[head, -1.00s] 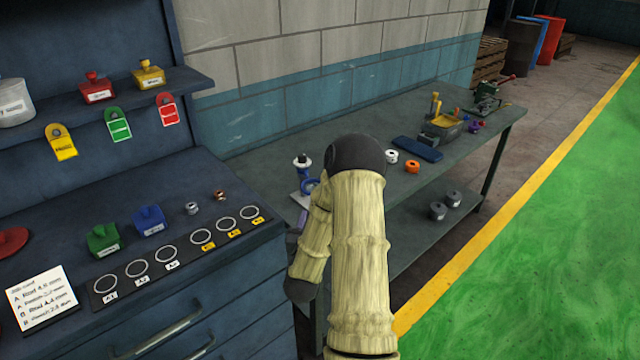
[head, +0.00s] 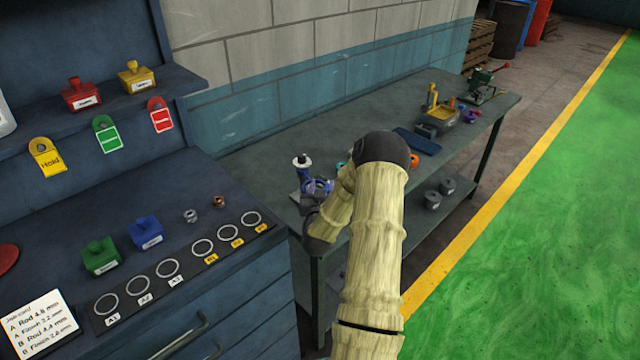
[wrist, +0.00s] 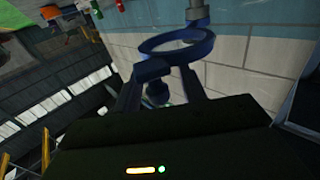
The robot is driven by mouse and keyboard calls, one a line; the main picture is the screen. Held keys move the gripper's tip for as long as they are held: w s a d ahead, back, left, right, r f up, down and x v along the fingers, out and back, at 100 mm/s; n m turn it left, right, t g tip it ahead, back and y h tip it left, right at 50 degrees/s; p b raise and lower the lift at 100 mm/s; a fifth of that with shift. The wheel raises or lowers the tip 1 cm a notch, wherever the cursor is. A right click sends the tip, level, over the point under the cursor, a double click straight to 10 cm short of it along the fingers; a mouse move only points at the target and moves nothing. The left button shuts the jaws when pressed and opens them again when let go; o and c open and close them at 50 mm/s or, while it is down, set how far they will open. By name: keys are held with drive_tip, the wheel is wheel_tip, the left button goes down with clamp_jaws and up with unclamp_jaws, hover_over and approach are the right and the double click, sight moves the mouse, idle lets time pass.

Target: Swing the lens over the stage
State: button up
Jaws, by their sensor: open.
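The lens is a blue ring (wrist: 176,42) on a short arm, large in the wrist view. A dark blue knob (wrist: 157,91) shows below the ring, between my gripper's fingers. My gripper (wrist: 162,86) is open, with its fingers on either side of that knob; I cannot tell whether either touches it. In the head view, a blue stand with a pale top (head: 302,162) is on the workbench, beside my gripper (head: 316,190). The lens there is partly hidden by my gripper. A small pale plate edge (head: 295,196) shows at the stand's foot; I cannot tell whether it is the stage.
The workbench (head: 262,150) runs along the wall, with a blue mat (head: 417,141) and a yellow-and-grey device (head: 436,118) farther along. A dark cabinet (head: 235,285) with rings, colored blocks and a card stands at left. Green floor (head: 540,220) is open at right.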

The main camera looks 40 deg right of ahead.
clamp_jaws()
